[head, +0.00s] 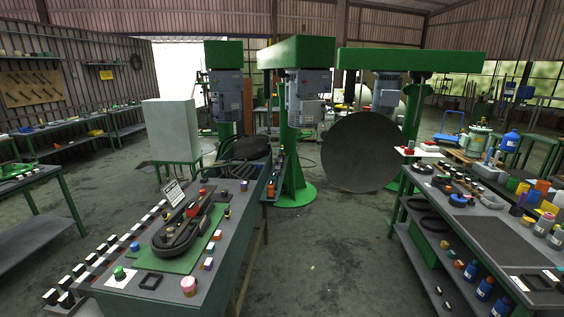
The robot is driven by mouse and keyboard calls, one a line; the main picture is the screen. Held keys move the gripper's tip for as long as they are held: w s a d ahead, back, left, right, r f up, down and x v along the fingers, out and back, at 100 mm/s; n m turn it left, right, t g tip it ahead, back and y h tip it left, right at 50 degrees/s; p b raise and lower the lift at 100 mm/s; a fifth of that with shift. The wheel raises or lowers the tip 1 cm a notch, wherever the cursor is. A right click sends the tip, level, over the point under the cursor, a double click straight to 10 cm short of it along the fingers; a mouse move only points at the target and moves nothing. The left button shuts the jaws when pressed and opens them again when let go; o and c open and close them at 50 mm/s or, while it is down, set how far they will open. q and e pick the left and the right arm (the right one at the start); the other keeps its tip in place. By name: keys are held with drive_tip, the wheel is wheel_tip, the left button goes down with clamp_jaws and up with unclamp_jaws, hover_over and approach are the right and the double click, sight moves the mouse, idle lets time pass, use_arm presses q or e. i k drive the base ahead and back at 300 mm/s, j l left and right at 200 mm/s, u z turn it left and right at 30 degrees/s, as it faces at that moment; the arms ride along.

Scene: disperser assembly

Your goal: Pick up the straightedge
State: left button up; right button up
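I cannot make out a straightedge for certain among the small items on the benches. The near middle bench (225,262) carries a green mat (185,262) with a black looped belt (182,232) on it. The right bench (440,215) carries a flat dark rectangle (497,240) and many small parts. Neither of my grippers is in view.
Tall green machines (308,53) with grey motors stand behind the middle bench. A large dark disc (360,152) stands upright beside them. A pale cabinet (172,130) is at the left. The floor between the middle and right benches (335,250) is clear.

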sight(192, 209)
drive_tip(key=i+j+u, duration=0.2)
drive_tip(key=i+u, duration=0.25)
drive_tip(key=i+j+u, duration=0.1)
drive_tip(key=i+u, duration=0.4)
drive_tip(key=k, duration=0.1)
